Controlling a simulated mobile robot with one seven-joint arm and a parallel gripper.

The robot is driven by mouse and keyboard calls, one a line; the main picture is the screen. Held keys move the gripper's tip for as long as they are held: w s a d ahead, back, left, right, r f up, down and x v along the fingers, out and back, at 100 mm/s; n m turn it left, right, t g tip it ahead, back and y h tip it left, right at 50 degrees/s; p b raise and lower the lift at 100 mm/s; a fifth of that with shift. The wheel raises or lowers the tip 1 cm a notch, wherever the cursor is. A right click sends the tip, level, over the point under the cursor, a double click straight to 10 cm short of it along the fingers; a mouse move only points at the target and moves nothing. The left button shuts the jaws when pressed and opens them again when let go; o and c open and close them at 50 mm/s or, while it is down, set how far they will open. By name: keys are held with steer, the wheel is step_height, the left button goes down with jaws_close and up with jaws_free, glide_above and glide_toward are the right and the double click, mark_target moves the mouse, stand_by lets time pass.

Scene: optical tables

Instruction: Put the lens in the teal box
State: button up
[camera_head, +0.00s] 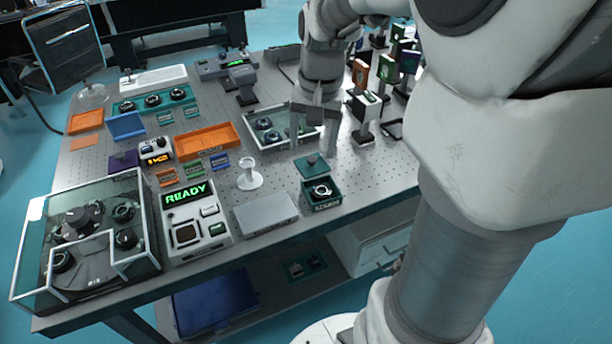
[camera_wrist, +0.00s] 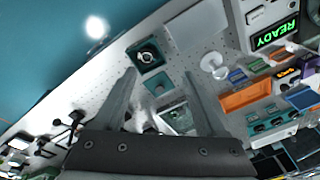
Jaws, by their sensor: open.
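The teal box (camera_head: 327,207) stands open near the front edge of the table. A dark round mounted lens (camera_head: 322,190) with a bright centre sits inside it; it also shows in the wrist view (camera_wrist: 146,56). A teal lid with a knob (camera_head: 311,165) lies just behind the box and shows in the wrist view (camera_wrist: 155,84). My gripper (camera_head: 313,140) is above the table, behind the lid and beside the glass-walled tray. Its two fingers are wide apart in the wrist view (camera_wrist: 159,73), with nothing held between them.
The glass-walled tray (camera_head: 292,143) holds round dark lens mounts. A white stand (camera_head: 249,178) and a grey plate (camera_head: 266,213) are left of the box. The READY device (camera_head: 196,235) and a glass enclosure (camera_head: 152,255) are farther left. Posts with optics stand right of my gripper.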

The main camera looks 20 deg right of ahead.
steer(key=s+a+r+n+t, duration=0.2)
steer(key=s+a+n, duration=0.1)
steer(key=s, duration=0.4)
steer(key=s+a+r+n+t, duration=0.2)
steer(key=s+a+r+n, duration=0.1)
steer(key=s, duration=0.4)
steer(key=shift+s+a+r+n, duration=0.3)
steer(key=shift+a+n, duration=0.2)
steer(key=shift+a, duration=0.45)
step_height(320, 180, up, 4)
steer(key=p, duration=0.3)
steer(key=shift+f+p, duration=0.15)
steer(key=shift+p, duration=0.15)
steer(key=shift+d, duration=0.1)
